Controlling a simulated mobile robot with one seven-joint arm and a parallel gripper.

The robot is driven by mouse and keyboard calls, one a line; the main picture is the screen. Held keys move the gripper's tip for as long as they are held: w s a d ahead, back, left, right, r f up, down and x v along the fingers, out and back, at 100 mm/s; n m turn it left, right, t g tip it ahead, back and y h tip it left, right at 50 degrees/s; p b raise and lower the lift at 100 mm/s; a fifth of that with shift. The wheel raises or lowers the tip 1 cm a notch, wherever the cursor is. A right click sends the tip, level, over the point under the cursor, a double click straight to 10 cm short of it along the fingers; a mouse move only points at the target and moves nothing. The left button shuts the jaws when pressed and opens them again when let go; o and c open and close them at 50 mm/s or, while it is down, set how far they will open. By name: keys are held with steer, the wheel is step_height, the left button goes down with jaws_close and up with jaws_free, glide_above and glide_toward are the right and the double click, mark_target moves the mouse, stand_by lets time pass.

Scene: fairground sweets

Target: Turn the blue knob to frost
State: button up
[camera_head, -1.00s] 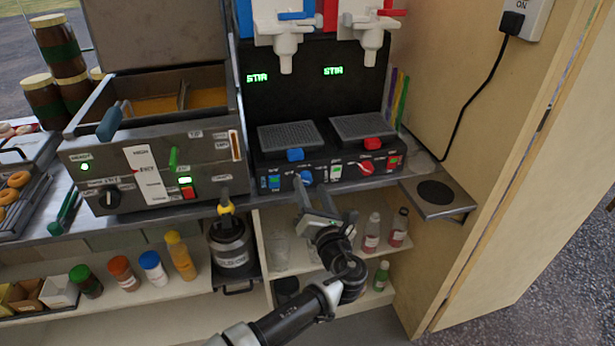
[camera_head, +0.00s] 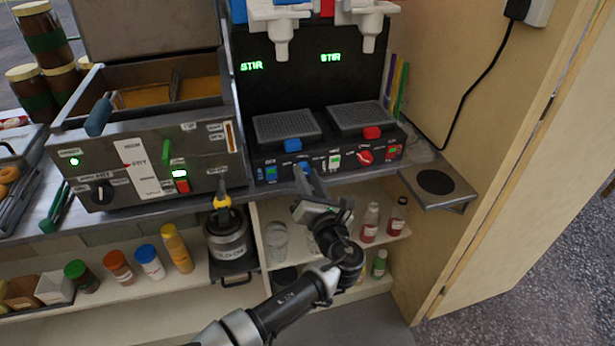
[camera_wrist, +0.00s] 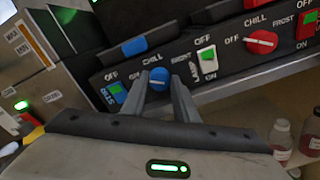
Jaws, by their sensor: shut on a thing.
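The blue knob (camera_wrist: 158,79) sits on the front panel of the two-headed machine, with OFF, CHILL and FROST labels around it. It also shows in the head view (camera_head: 301,168), partly hidden by my gripper. My gripper (camera_wrist: 160,82) has one finger on each side of the knob and is shut on it. A pale pointer line shows on the knob face, but its exact setting is hard to read. Both green displays above read STIR.
A red knob (camera_wrist: 262,42) and a white rocker switch (camera_wrist: 207,60) are to the right on the same panel. A blue tap lever (camera_wrist: 134,46) is above left. Bottles (camera_head: 370,222) stand on the shelf below, close to my arm.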

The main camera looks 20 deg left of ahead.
steer(key=shift+m, duration=0.3)
steer(key=shift+r+m+p, duration=0.1)
steer(key=shift+m+p, duration=0.45)
steer(key=shift+m, duration=0.45)
steer(key=m+p, duration=0.1)
steer(key=m, duration=0.3)
steer(key=shift+w, duration=0.1)
steer(key=m+p, duration=0.1)
steer(key=m, duration=0.5)
steer(key=shift+m, duration=0.4)
steer(key=m, duration=0.1)
steer(key=m+b, duration=0.1)
steer(key=m, duration=0.1)
steer(key=m+b, duration=0.1)
steer(key=m, duration=0.1)
steer(key=shift+f, duration=0.25)
steer(key=m+b, duration=0.3)
steer(key=m, duration=0.2)
steer(key=shift+m, duration=0.4)
steer(key=o, duration=1.1)
steer(key=shift+c, duration=0.2)
steer(key=shift+f, duration=0.1)
